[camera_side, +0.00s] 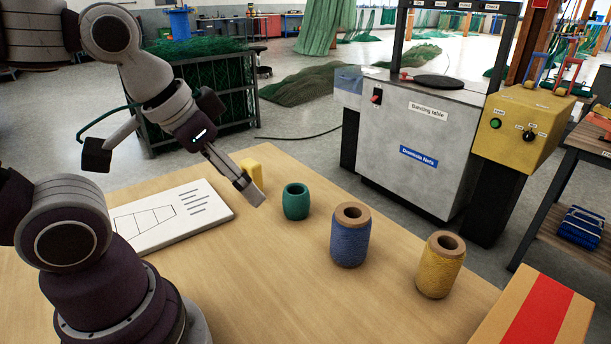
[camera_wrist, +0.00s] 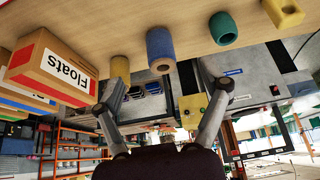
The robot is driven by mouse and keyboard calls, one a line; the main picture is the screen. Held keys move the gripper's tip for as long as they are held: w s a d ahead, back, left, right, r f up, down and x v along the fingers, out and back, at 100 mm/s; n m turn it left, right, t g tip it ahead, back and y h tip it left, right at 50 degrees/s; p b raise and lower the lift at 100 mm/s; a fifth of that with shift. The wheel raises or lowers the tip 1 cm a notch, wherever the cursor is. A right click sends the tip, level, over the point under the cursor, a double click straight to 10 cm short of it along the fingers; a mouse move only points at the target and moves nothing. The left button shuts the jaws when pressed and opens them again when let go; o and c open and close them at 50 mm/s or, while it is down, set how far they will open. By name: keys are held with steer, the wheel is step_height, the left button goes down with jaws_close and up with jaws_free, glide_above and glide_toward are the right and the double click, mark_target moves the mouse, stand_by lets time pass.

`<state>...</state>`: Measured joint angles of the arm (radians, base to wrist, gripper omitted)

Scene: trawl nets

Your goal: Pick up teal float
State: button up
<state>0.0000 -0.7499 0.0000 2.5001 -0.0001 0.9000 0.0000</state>
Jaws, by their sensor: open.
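The teal float (camera_side: 296,203) is a short hollow cylinder standing upright on the wooden table, just right of my gripper (camera_side: 254,192) in the side view. In the wrist view the scene appears upside down, and the teal float (camera_wrist: 224,30) is at the upper right. My gripper (camera_wrist: 163,97) has its fingers spread wide there, with nothing between them. In the side view it hangs above the table, tilted down to the right, apart from the float.
A blue spool (camera_side: 350,238) and a yellow spool (camera_side: 440,266) stand to the right of the float. A yellow block (camera_side: 252,165) is behind my gripper. A white sheet or board (camera_side: 155,216) lies at left. A cardboard box (camera_side: 535,318), labelled Floats in the wrist view (camera_wrist: 52,68), sits at front right.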

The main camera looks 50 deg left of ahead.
steer(key=shift+o, duration=1.1)
steer(key=n+g+y, duration=0.2)
steer(key=n+y, duration=0.1)
steer(key=n, duration=0.7)
glide_above(296, 200)
step_height(296, 200, down, 10)
steer(key=x, duration=0.3)
steer(key=s+x, duration=0.1)
steer(key=x, duration=0.6)
steer(key=shift+s+f, duration=0.1)
steer(key=shift+f, duration=0.35)
steer(key=c, duration=1.2)
